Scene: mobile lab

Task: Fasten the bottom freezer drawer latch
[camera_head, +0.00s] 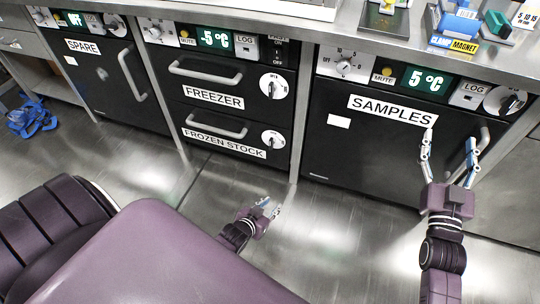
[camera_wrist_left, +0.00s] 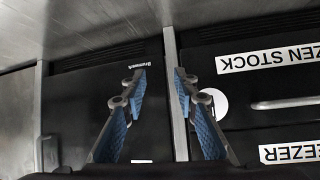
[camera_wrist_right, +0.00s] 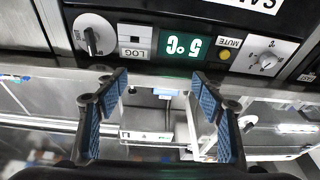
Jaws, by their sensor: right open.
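The bottom freezer drawer (camera_head: 205,142), labelled FROZEN STOCK, looks closed in the head view. Its latch is a round white dial (camera_head: 273,140) with a dark knob at the drawer's right side; the knob's exact angle is too small to read. In the left wrist view the dial (camera_wrist_left: 216,101) is partly hidden behind one finger. My left gripper (camera_head: 270,206) is open and empty, low over the floor in front of the freezer, apart from the latch. My right gripper (camera_head: 449,140) is open and empty in front of the SAMPLES cabinet (camera_head: 370,143).
The upper FREEZER drawer (camera_head: 190,72) has a similar dial (camera_head: 273,86). Bar handles (camera_head: 215,128) stick out from the drawers. A steel counter (camera_head: 300,25) with small items runs above. Blue objects (camera_head: 32,117) lie at far left. The floor before the freezer is clear.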

